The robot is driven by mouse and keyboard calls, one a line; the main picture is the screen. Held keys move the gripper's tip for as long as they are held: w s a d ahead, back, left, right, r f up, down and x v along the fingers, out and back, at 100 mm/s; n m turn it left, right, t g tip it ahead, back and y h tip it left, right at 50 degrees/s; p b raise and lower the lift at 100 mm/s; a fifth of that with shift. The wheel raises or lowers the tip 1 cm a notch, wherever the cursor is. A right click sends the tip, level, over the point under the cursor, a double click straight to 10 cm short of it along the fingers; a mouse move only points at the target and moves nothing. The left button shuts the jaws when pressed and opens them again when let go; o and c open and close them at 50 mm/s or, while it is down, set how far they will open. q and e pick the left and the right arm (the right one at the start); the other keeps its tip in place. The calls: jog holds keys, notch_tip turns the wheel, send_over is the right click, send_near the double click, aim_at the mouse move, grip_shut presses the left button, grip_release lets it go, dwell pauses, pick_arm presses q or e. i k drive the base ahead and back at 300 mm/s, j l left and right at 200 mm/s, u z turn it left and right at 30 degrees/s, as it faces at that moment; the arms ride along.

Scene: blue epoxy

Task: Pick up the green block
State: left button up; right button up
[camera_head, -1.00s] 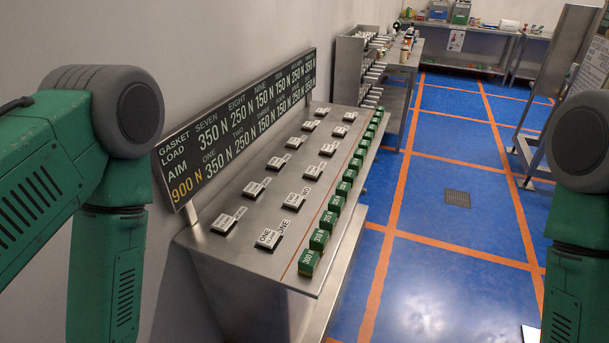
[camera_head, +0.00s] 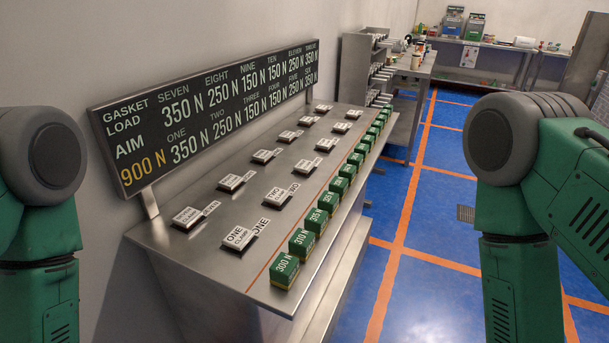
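A row of green blocks with yellowish bases stands along the right edge of the steel table (camera_head: 205,255). The nearest green block (camera_head: 285,268) reads 300 N. Behind it are a block marked 310 N (camera_head: 302,241) and others marked 305 N, with several more receding to the back. Which one the task means cannot be told from the view. My green arms come in at the left and right edges of the picture. Both grippers are out of view, below the frame.
White-topped clamp pads, such as the one marked ONE (camera_head: 239,235), stand in two rows left of an orange line. A dark gasket load board (camera_head: 200,115) rises along the wall side. Shelving (camera_head: 362,70) stands beyond the table. Blue floor (camera_head: 430,270) is open to the right.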

aim_at(340, 185)
jog(key=i+l+u, duration=0.2)
jog(key=l+u, duration=0.25)
jog(key=i+l+u, duration=0.15)
jog(key=l+u, duration=0.3)
jog(key=l, duration=0.2)
jog(key=l+u, duration=0.4)
jog(key=l, duration=0.2)
jog(key=l+u, duration=0.45)
jog(key=l, duration=0.15)
jog(key=k+l+u, duration=0.2)
jog(key=l+u, duration=0.25)
jog(key=l, duration=0.15)
